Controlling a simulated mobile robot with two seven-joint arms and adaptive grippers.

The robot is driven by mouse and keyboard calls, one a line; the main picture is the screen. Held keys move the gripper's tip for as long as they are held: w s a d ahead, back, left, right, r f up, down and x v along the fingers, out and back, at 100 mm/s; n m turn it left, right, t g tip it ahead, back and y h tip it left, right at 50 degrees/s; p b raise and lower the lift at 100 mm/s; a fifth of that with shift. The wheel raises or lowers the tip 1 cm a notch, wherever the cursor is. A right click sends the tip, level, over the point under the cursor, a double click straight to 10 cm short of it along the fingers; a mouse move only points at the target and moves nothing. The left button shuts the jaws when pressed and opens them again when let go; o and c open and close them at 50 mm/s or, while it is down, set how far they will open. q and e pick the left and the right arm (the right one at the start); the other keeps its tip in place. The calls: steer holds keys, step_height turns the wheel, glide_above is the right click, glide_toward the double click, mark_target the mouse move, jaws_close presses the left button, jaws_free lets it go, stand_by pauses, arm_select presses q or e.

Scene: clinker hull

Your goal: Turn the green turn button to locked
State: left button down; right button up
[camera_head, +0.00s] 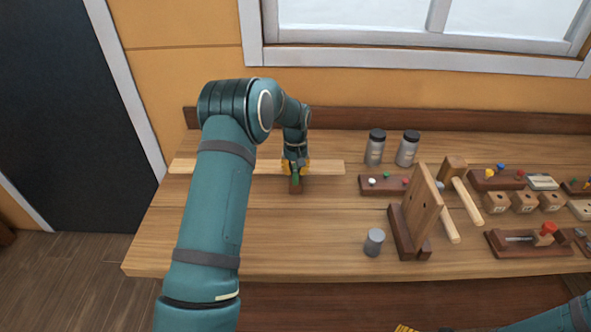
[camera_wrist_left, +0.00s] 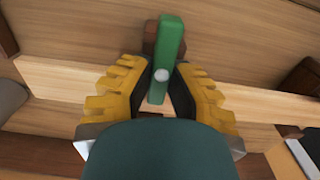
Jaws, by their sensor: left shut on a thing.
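The green turn button (camera_wrist_left: 172,45) is a narrow green bar with a silver pin (camera_wrist_left: 161,75), set on a small dark brown block (camera_wrist_left: 150,38). In the head view the green button (camera_head: 296,172) is partly hidden by my gripper, at the pale plank. My left gripper (camera_wrist_left: 158,88) has its yellow fingers on either side of the bar and is shut on it; it also shows in the head view (camera_head: 295,165). In the wrist view the bar points nearly straight up, leaning slightly right. A yellow piece of my right gripper (camera_head: 405,328) shows at the bottom edge; its jaws are cut off.
A pale plank (camera_head: 325,168) lies along the back of the bench (camera_head: 320,225). Two jars (camera_head: 375,148), a peg block (camera_head: 382,185), an upright wooden board (camera_head: 423,210), a grey cylinder (camera_head: 374,242) and a mallet (camera_head: 455,185) stand to the right. The bench front left is clear.

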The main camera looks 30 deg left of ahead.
mark_target(295, 170)
arm_select(q)
steer(key=shift+s+f, duration=0.1)
steer(key=shift+f, duration=0.05)
steer(key=c, duration=0.9)
jaws_free()
step_height(295, 170, up, 12)
